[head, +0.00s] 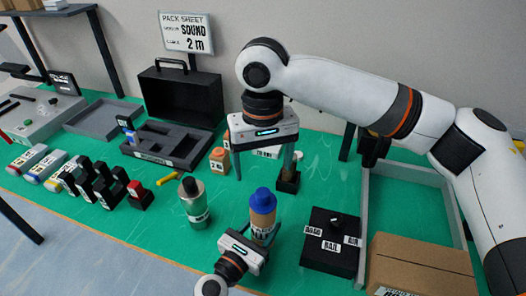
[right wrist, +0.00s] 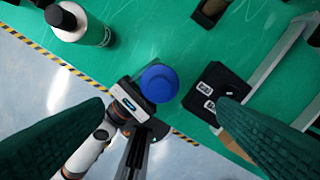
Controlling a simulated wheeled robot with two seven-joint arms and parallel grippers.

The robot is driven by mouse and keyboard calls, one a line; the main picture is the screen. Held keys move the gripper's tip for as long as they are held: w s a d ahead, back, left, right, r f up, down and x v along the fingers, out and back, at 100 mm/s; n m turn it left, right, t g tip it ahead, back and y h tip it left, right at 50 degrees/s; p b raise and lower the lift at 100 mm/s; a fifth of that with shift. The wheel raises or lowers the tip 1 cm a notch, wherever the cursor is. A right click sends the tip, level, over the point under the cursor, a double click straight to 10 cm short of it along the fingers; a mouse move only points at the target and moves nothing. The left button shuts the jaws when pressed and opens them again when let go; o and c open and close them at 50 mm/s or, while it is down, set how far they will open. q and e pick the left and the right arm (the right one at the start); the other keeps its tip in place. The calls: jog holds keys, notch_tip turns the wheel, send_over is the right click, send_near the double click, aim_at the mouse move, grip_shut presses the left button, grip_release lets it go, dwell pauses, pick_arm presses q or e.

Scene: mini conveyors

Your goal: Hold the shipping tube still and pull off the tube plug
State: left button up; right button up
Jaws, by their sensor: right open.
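The shipping tube (head: 262,229) is a brown cylinder standing upright on the green table. Its blue tube plug (head: 263,201) sits in the top. The plug also shows from above in the right wrist view (right wrist: 158,83), where it hides most of the tube. My left gripper (head: 258,244) is low against the near side of the tube and appears shut on it; its fingertips are mostly hidden. My right gripper (head: 263,180) is open and empty, pointing down above and beyond the plug in the head view. In the right wrist view the plug lies between its two fingers.
A grey-green bottle (head: 193,203) stands left of the tube. A black box with a knob and labels (head: 331,241) is at its right. A black stand (head: 288,182) is behind. A cardboard box (head: 420,264) and grey-framed tray (head: 366,210) lie further right.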

aim_at(263, 192)
pick_arm(q)
jog(key=shift+s+f, duration=0.1)
jog(key=shift+f, duration=0.25)
pick_arm(e)
notch_tip(263, 192, down, 10)
jog(key=shift+r, duration=0.2)
jog(key=c, duration=1.1)
jog(key=shift+o, duration=0.2)
jog(key=shift+r, duration=0.15)
jog(key=shift+r, duration=2.1)
pick_arm(q)
jog(key=o, duration=1)
jog(key=shift+o, duration=0.6)
jog(key=shift+r, duration=0.2)
